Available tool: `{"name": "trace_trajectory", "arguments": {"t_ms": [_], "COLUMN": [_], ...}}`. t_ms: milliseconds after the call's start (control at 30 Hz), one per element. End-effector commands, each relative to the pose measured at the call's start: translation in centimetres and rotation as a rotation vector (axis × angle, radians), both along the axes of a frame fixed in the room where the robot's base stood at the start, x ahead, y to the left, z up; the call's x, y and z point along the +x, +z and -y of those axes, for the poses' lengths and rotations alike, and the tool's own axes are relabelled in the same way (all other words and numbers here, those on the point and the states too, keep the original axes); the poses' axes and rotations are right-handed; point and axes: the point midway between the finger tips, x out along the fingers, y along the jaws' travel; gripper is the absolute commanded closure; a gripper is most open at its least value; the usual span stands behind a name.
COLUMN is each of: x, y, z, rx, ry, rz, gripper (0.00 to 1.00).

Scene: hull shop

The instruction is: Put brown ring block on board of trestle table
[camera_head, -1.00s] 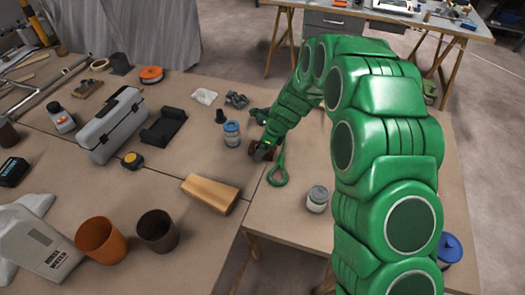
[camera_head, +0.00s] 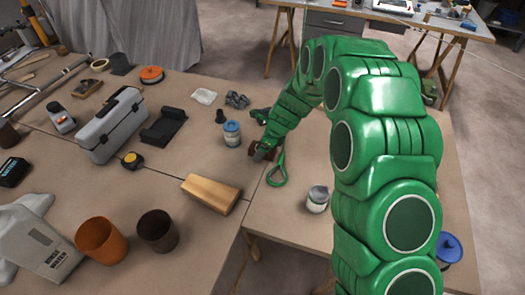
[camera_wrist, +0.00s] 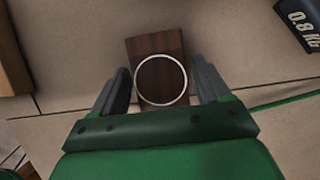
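The brown ring block (camera_wrist: 160,80) is dark wood with a pale ring on its face. It lies on the tabletop (camera_wrist: 70,55) in the wrist view, between the two fingers of my gripper (camera_wrist: 160,85). The fingers are apart, one on each side of the block; I cannot tell whether either touches it. In the head view my gripper (camera_head: 264,150) is low over the table at the far end of my green arm, and the block there is mostly hidden by it.
A green looped item (camera_head: 278,172) lies close beside my gripper. A blue-lidded jar (camera_head: 232,133), a light wood block (camera_head: 210,194) and a grey-topped jar (camera_head: 317,198) stand nearby. A dark weight marked 0.8 KG (camera_wrist: 300,22) shows in the wrist view. Table seams run beside the block.

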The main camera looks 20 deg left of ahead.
Motion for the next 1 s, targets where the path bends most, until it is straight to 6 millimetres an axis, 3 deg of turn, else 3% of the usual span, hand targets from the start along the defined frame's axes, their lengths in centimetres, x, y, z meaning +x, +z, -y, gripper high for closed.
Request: {"name": "trace_trajectory", "arguments": {"t_ms": [33, 300, 667, 867, 1000], "x": [0.0, 0.0, 0.0, 0.1, -0.9], "y": [0.0, 0.0, 0.8, 3.5, 5.0], "z": [0.0, 0.0, 0.0, 0.0, 0.6], "rx": [0.0, 0.0, 0.0, 0.0, 0.0], "ry": [0.0, 0.0, 0.001, 0.0, 0.0], "rz": [0.0, 0.0, 0.002, 0.004, 0.002], "gripper": [0.32, 0.73, 0.75, 0.75, 0.75]}}
